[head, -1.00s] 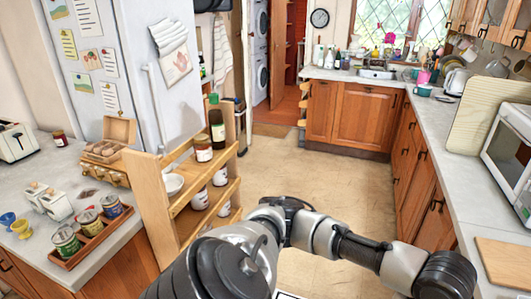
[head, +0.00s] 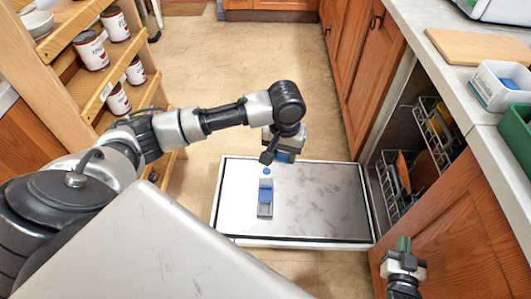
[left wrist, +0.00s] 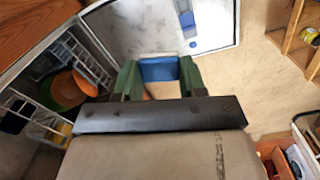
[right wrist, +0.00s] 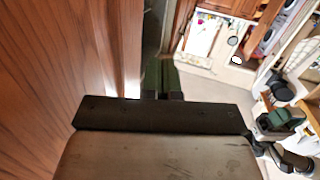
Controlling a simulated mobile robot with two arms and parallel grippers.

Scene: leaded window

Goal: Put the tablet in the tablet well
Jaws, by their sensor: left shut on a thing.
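The tablet (left wrist: 158,72), blue on top with a pale lower part, is held between the green fingers of my left gripper (left wrist: 159,80). In the head view a bit of the tablet's blue (head: 284,157) shows under the left gripper (head: 281,150), above the far edge of the open dishwasher door. The tablet well (head: 265,197) is a small grey recess with a blue part, set in the door's inner face. It also shows in the left wrist view (left wrist: 185,18), apart from the tablet. My right gripper (head: 403,244), empty with its fingers together, is by the wooden cabinet front.
The dishwasher door (head: 318,195) lies open and flat, with a round blue cap (head: 267,171) near the well. Dish racks (head: 432,135) stand inside the dishwasher at right. A wooden shelf (head: 85,75) with jars is at left. The floor beyond the door is clear.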

